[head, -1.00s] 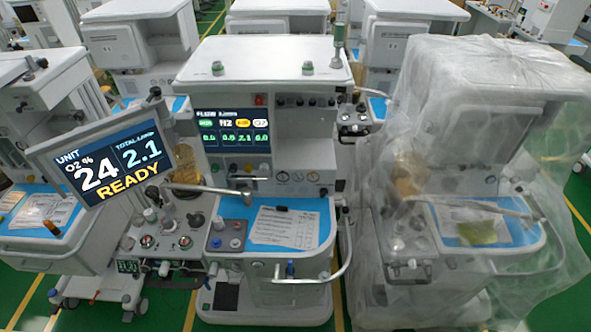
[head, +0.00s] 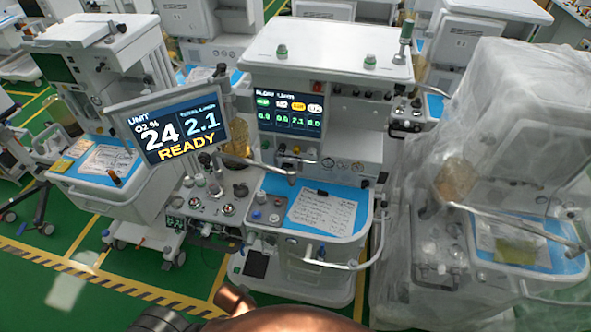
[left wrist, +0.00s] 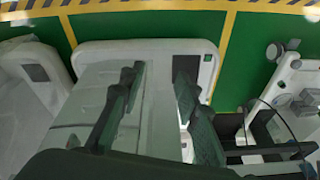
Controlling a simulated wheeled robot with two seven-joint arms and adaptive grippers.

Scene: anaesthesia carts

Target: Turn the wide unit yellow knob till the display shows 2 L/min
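The wide unit (head: 325,58) is the white cart in the middle of the head view. Its flow display (head: 290,113) has coloured labels; the figure under one yellow label looks like 2.1. A tilted screen (head: 167,125) at its left reads O2 24 %, total 2.1 L/min and READY. Small knobs sit in a row below the flow display; a tiny yellowish one (head: 297,150) may be the yellow knob, too small to be sure. My left gripper (left wrist: 158,80) shows in the left wrist view, its dark fingers apart and nothing between them. My right gripper is not in view.
A plastic-wrapped cart (head: 500,130) stands close on the right, another cart (head: 100,60) on the left. The screen arm (head: 255,165) and a curved front handle (head: 335,264) project from the wide unit.

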